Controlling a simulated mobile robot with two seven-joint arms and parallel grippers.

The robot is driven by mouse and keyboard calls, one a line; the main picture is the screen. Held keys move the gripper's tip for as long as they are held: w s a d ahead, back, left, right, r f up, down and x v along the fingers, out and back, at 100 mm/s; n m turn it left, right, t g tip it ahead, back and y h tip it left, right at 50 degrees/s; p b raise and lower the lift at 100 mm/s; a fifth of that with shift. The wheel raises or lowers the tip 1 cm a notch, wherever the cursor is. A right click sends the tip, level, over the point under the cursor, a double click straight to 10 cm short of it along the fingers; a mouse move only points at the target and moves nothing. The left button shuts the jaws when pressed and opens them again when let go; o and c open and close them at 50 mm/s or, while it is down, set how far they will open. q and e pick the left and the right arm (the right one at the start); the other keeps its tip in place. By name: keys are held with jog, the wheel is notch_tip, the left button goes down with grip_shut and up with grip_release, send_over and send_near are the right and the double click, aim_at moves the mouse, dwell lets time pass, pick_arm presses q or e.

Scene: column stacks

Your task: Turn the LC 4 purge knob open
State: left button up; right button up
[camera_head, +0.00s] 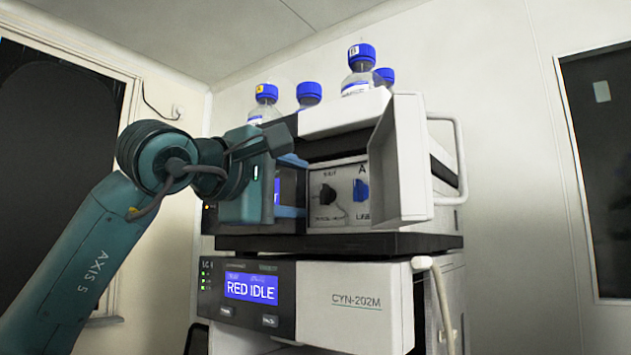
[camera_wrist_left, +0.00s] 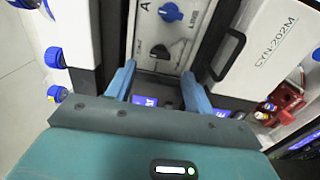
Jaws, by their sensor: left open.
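A black knob (camera_head: 327,193) and a blue knob (camera_head: 362,190) sit on a light panel inside the upper module, behind its open door. In the left wrist view the black knob (camera_wrist_left: 160,51) lies ahead of the fingertips, with the blue knob (camera_wrist_left: 170,12) beyond it, by the letter A. The small print by the knobs is too blurred to read surely. My left gripper (camera_head: 300,186) is open, just left of the black knob. In its wrist view the two blue fingers (camera_wrist_left: 158,72) are apart, with nothing between them. My right gripper is not seen.
The open white door (camera_head: 400,160) stands out right of the panel. Several blue-capped bottles (camera_head: 361,70) stand on top. The lower module (camera_head: 355,300) reads "RED IDLE" and CYN-202M. A white tube (camera_head: 437,300) hangs at its right. A red item (camera_wrist_left: 287,97) shows in the wrist view.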

aim_at(321, 194)
pick_arm(q)
jog(key=p+x, duration=0.1)
jog(key=x, duration=0.4)
jog(key=shift+w+d+p, duration=0.25)
jog(key=shift+w+p, duration=0.1)
jog(key=shift+p, duration=0.05)
jog(key=shift+c, duration=0.4)
jog(key=c, duration=0.9)
